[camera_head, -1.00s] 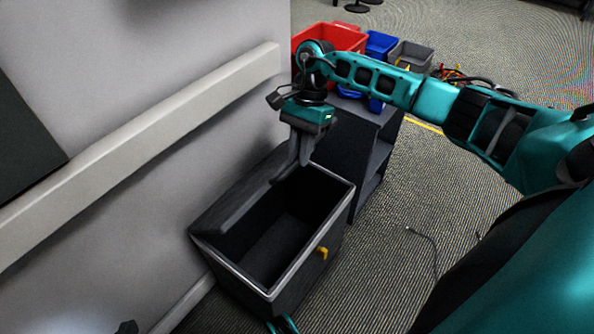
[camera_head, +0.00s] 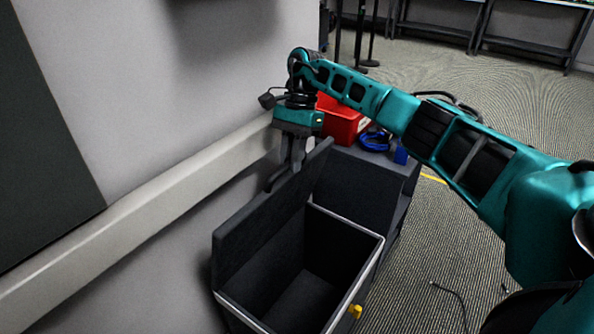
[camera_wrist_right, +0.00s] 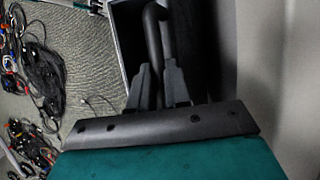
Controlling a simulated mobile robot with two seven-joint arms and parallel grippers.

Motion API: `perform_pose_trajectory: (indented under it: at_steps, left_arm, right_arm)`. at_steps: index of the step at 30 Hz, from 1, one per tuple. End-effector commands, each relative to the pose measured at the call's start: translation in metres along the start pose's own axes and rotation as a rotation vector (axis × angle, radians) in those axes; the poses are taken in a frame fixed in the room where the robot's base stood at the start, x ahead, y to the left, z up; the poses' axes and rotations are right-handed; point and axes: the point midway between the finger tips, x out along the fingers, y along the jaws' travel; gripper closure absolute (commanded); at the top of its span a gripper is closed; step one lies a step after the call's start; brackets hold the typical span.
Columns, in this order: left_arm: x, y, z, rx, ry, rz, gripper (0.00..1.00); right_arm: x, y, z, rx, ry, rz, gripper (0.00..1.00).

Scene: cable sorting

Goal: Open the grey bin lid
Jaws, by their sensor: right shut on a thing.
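The dark grey bin (camera_head: 350,225) stands beside the wall, and its dark interior is visible from above. Its lid (camera_head: 258,225) stands raised, roughly upright, along the wall side. My left gripper is out of view.
A pale rail (camera_head: 150,225) runs along the wall behind the lid. Tangled cables (camera_wrist_right: 45,80) lie on the carpet. A yellow tab (camera_head: 355,311) is on the bin's front.

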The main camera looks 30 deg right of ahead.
Motion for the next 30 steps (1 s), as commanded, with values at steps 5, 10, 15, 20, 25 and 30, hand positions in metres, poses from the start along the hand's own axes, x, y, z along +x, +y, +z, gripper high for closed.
perform_pose_trajectory:
  at_steps: [5,10,15,20,25,30]
  left_arm:
    - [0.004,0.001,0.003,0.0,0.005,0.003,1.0]
    - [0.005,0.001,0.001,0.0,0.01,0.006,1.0]
    - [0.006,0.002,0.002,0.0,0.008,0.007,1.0]
    - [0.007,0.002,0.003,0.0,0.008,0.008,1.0]
    - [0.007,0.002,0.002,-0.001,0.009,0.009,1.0]
    - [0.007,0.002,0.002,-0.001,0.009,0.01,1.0]
  right_arm:
    - [0.006,-0.014,-0.002,-0.004,0.001,0.012,1.0]
    - [0.002,-0.025,-0.002,-0.004,0.0,0.012,1.0]
    - [-0.001,-0.033,-0.002,-0.004,0.0,0.012,1.0]
    - [-0.003,-0.037,-0.002,-0.005,0.001,0.013,1.0]
    - [-0.004,-0.039,-0.002,-0.005,0.001,0.012,1.0]
    - [-0.004,-0.04,-0.002,-0.007,0.0,0.012,1.0]
